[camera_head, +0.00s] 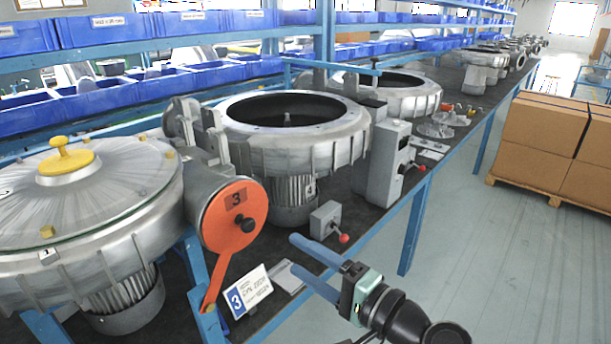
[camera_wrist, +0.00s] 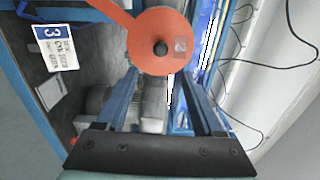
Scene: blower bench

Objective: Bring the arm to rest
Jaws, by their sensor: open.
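My gripper (camera_head: 303,266) has two blue fingers spread apart with nothing between them. It hangs in the air at the front edge of the bench, right of the orange disc (camera_head: 235,215) marked 3. In the wrist view the gripper (camera_wrist: 168,88) is open, and the orange disc (camera_wrist: 160,42) with its black knob shows beyond the fingertips. I see no contact between the fingers and anything.
A blower with a yellow-knobbed lid (camera_head: 66,158) stands at left, and an open blower (camera_head: 290,125) stands behind. A number card (camera_head: 248,291), a small red-knobbed box (camera_head: 328,222) and a grey control box (camera_head: 388,165) are nearby. Cartons (camera_head: 545,140) stand right; the floor between is clear.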

